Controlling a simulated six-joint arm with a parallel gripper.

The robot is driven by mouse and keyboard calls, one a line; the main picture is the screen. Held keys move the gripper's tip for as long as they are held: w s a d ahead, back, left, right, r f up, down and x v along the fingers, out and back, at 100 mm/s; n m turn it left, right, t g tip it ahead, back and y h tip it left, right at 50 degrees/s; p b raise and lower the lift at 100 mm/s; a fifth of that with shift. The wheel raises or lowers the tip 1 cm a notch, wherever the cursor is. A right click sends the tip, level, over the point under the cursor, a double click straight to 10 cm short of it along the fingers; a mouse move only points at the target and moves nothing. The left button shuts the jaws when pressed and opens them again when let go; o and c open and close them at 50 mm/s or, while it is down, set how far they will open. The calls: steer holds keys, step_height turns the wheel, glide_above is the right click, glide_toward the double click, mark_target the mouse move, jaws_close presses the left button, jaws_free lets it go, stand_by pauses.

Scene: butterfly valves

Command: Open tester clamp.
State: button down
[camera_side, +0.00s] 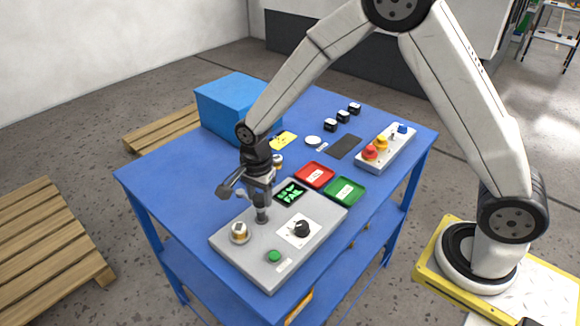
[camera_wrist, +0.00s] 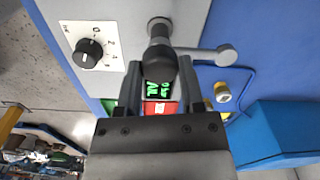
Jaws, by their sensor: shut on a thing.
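The tester (camera_side: 225,243) is a grey panel on the blue table, with a black dial (camera_side: 302,229), a green button (camera_side: 274,256) and a dark screen with green marks (camera_side: 291,192). The tester clamp (camera_side: 262,214) stands up from the panel as a grey post. In the wrist view the clamp (camera_wrist: 159,30) has a dark rounded handle end and a grey bar reaching right to a round tip. My gripper (camera_side: 262,180) is at the top of the clamp, pointing down. In the wrist view its fingers (camera_wrist: 163,85) are on either side of the dark handle end.
A brass-and-white fitting (camera_side: 239,232) sits on the panel's left. Another fitting (camera_side: 278,161) stands behind the tester. Red (camera_side: 331,173) and green (camera_side: 341,201) trays, a button box (camera_side: 397,155), several black-and-white blocks (camera_side: 343,116) and a blue box (camera_side: 214,94) are around.

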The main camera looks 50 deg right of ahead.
mark_target(261, 197)
stand_by(0.4)
steer(key=shift+c, duration=1.1)
jaws_free()
steer(key=shift+r, duration=0.15)
steer(key=shift+r, duration=3.8)
steer(key=shift+s+d+n, duration=0.35)
steer(key=shift+n, duration=0.05)
steer(key=s+d+n+t, duration=0.1)
steer(key=s+d+n, duration=0.3)
steer(key=s+n, duration=0.3)
steer(key=s+d+n+t, duration=0.1)
steer(key=s+d+n, duration=0.2)
steer(key=s+n, duration=0.4)
steer(key=shift+d+f+n+t, duration=0.3)
steer(key=shift+d+f+n, duration=0.05)
steer(key=shift+f+n, duration=0.15)
